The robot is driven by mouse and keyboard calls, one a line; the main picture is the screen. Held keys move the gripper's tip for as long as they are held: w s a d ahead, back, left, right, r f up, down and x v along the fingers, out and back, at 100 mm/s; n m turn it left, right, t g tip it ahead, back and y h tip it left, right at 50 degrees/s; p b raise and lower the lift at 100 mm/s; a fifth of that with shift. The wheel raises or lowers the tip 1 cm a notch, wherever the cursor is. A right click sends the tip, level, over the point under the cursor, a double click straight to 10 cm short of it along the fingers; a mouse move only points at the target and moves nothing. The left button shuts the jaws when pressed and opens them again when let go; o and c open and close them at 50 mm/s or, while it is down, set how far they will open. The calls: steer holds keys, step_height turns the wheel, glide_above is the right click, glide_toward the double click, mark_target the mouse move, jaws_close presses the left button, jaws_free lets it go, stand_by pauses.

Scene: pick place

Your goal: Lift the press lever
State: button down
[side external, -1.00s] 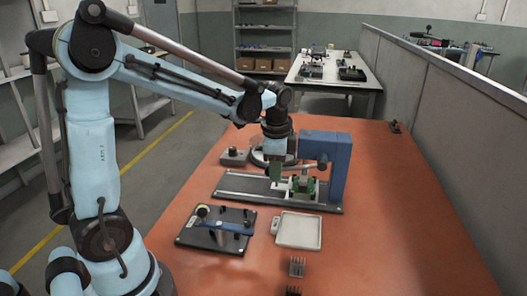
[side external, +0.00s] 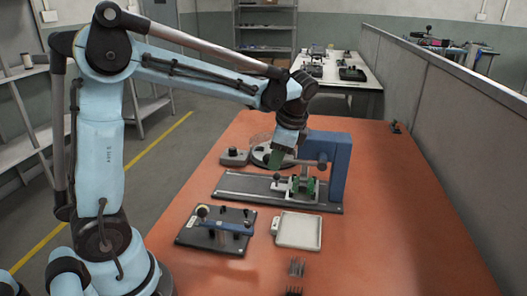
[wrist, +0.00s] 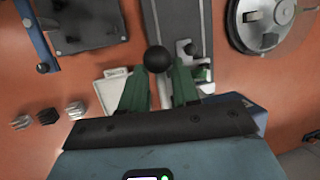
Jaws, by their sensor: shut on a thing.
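The blue press (side external: 340,170) stands upright at the right end of a long grey base plate (side external: 235,186). Its lever (side external: 304,162) runs left from the press to my gripper (side external: 276,165). In the wrist view, a black ball knob (wrist: 157,58) sits at the tips of the green fingers of my gripper (wrist: 161,70). The fingers are shut on the lever at this knob end. The grip itself is partly hidden by the fingers. The green fixture (side external: 302,187) sits on the base plate below the lever, left of the press column.
A white tray (side external: 298,231) and a black plate with a blue-handled device (side external: 215,230) lie in front of the press. Small racks (side external: 296,267) stand nearer the front. A round grey device (side external: 268,154) stands behind. The table's right side is clear.

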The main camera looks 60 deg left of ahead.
steer(key=v, duration=0.3)
steer(key=shift+w+a+r, duration=0.15)
steer(key=shift+w+r, duration=0.2)
steer(key=shift+w+d+r, duration=0.25)
steer(key=shift+r, duration=0.5)
steer(key=shift+w+d+r, duration=0.4)
steer(key=shift+w+r, duration=0.05)
steer(key=shift+r, duration=0.3)
steer(key=shift+w+d+r, duration=0.35)
steer(key=shift+w+r, duration=0.05)
steer(key=shift+w, duration=0.05)
steer(key=shift+d+f, duration=0.1)
steer(key=shift+d, duration=0.1)
steer(key=c, duration=0.8)
jaws_free()
steer(key=shift+c, duration=0.2)
